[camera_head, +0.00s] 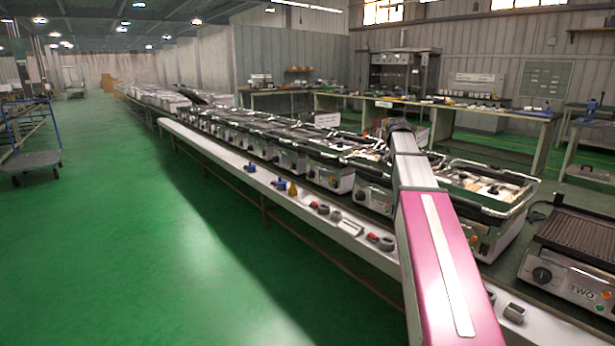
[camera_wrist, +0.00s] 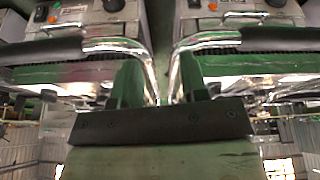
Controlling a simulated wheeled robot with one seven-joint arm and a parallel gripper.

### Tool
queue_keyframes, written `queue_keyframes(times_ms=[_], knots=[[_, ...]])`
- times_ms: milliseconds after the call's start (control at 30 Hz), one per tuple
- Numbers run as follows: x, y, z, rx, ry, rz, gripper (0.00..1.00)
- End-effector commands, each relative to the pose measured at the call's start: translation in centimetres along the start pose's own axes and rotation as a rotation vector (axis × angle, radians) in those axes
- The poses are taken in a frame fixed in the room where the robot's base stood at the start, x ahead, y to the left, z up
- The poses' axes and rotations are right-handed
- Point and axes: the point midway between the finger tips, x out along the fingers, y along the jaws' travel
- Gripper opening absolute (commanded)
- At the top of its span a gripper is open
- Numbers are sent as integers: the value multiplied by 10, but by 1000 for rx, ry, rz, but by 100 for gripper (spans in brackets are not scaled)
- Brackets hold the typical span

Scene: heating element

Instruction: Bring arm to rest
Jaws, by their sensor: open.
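My arm (camera_head: 435,235) reaches forward over the line of metal appliances in the head view. Its far end is above the bench, and my gripper's fingers cannot be made out there. In the wrist view my gripper (camera_wrist: 160,80) is open, with its two fingers apart and nothing between them. One appliance (camera_wrist: 75,45) is at the left and another appliance (camera_wrist: 245,45) is at the right, with a narrow gap between them. I cannot tell whether the fingers touch either one.
A long white-edged bench (camera_head: 345,233) carries the appliances and small loose parts. A grill marked TWO (camera_head: 570,280) stands at the right, near my arm. A blue-railed cart (camera_head: 30,158) is at far left. The green floor (camera_head: 150,240) left of the bench is clear.

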Motion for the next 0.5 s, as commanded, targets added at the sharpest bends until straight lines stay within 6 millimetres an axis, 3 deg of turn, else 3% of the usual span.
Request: queue_keyframes(times_ms=[267,500], knots=[[69,-1,83,-152,-61,-19,40],[136,5,178,-328,-129,-52,40]])
